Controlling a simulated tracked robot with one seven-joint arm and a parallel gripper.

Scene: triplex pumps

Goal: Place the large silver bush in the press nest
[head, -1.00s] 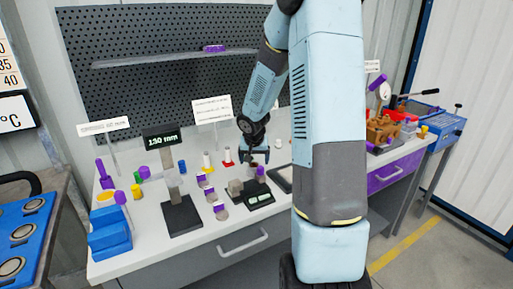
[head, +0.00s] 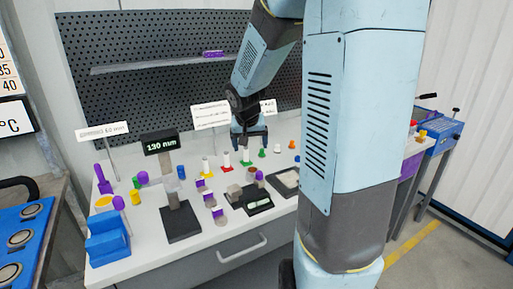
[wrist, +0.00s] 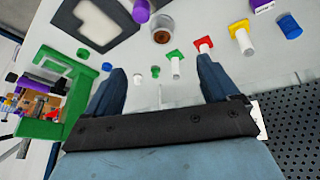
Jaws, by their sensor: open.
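A short silver cylinder with a brown centre (wrist: 162,28) stands on the bench near the top middle of the wrist view; it looks like the large silver bush. A small brownish cylinder (head: 253,171), likely the same piece, shows in the head view. My gripper (head: 249,136) hangs above the back of the bench, past that piece. In the wrist view my gripper (wrist: 158,90) is open, with nothing between its fingers. A green C-shaped frame (wrist: 52,128), perhaps the press, stands at the left there. Its nest cannot be made out. My arm hides that area in the head view.
White posts on yellow, red (head: 227,167) and green bases stand in a row near my gripper. A black-based height gauge (head: 183,222) stands at the left front. A black tray (head: 257,207) lies mid-bench. The pegboard (head: 150,60) is close behind.

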